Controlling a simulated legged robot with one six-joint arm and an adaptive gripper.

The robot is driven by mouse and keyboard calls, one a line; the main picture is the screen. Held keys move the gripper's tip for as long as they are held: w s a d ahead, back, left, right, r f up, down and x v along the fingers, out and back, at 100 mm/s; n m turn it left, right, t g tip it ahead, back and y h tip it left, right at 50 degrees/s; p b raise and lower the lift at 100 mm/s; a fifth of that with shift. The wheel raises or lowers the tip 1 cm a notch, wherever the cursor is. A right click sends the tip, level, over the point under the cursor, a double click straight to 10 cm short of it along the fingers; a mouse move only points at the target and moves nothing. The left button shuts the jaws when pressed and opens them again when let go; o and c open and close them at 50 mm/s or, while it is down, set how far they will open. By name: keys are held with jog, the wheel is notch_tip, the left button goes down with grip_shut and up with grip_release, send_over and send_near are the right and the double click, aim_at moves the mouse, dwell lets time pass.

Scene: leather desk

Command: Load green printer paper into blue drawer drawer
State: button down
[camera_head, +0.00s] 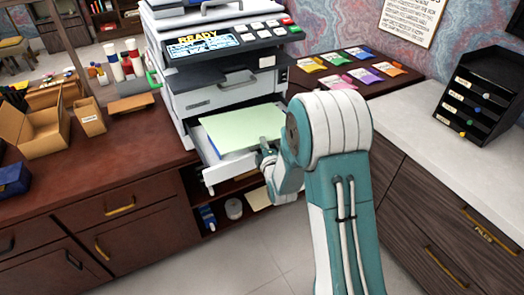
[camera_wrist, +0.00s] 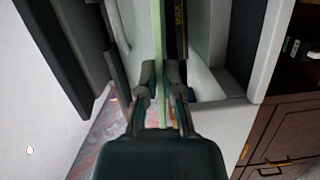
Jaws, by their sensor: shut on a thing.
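The pale green paper (camera_head: 240,129) is a flat sheet or stack over the printer's open lower drawer (camera_head: 217,176), with its near right edge at my gripper (camera_head: 267,151). The drawer looks white outside, with a strip of blue showing under the paper's near edge. In the wrist view, my gripper (camera_wrist: 160,78) is shut on the paper (camera_wrist: 158,30), seen edge-on as a thin green strip between the fingers. Whether the paper touches the drawer floor is hidden.
The printer (camera_head: 190,103) stands on the dark desk, its screen reading READY. Cardboard boxes (camera_head: 45,132) are at left. Coloured packets (camera_head: 365,75) lie to the printer's right. A black tray rack (camera_head: 478,100) stands on the white counter at far right.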

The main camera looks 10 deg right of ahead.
jog(key=shift+f, duration=1.95)
jog(key=c, duration=0.8)
grip_release()
